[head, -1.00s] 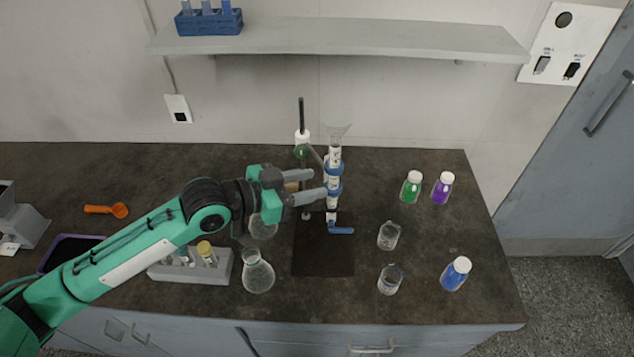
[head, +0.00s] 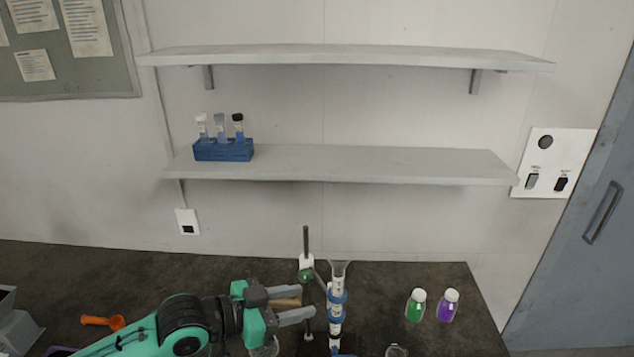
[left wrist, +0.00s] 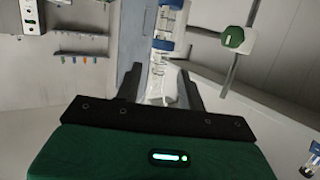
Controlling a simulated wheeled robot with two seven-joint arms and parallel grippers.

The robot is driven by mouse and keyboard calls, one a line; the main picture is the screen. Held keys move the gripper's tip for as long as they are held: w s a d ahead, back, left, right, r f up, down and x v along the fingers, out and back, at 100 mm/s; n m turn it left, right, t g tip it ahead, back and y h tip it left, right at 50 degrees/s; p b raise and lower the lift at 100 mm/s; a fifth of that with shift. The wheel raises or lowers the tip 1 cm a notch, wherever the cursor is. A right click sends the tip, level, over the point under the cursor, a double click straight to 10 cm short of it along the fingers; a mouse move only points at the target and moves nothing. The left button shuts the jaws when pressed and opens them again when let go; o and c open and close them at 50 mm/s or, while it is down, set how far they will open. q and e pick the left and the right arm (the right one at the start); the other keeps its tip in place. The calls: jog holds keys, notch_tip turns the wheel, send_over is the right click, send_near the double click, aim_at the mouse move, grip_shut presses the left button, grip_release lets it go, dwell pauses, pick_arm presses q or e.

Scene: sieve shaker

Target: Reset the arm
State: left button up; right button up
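My left gripper (head: 307,301) is open over the bench, its two grey fingers apart and pointing right. It is just left of an upright glass column with blue bands (head: 337,298) and a funnel-shaped top, which stands by a rod stand with a green clamp knob (head: 306,276). In the left wrist view the fingers (left wrist: 160,88) are apart. The column (left wrist: 168,28) shows beyond them, with a clear gap at its sides. Nothing is seen gripped. My right gripper is in neither view.
Green (head: 416,305) and purple (head: 447,305) bottles stand right of the column. An orange scoop (head: 103,322) lies at the left. Two wall shelves run above; the lower shelf (head: 370,164) holds a blue vial rack (head: 223,151). The bench front is out of frame.

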pick_arm(q)
jog(key=s+a+f+n+g+y, duration=0.2)
jog(key=s+a+f+n+y, duration=0.35)
jog(key=s+a+f, duration=0.4)
jog(key=s+a+f+n+g+y, duration=0.2)
jog(key=s+a+f+n+y, duration=0.35)
jog(key=s+f, duration=0.7)
notch_tip(320, 180, down, 36)
jog(key=s+a+r+m+g+y+b, duration=0.1)
jog(key=s+y+b, duration=0.1)
jog(key=b, duration=0.2)
jog(key=s+a+f+g+b, duration=0.1)
jog(key=s+a+f+b, duration=0.2)
jog(key=s+f, duration=1.5)
notch_tip(320, 180, down, 5)
jog(key=shift+s+a+r+g, duration=0.1)
jog(key=shift+s+a+g, duration=0.25)
jog(key=shift+a, duration=0.1)
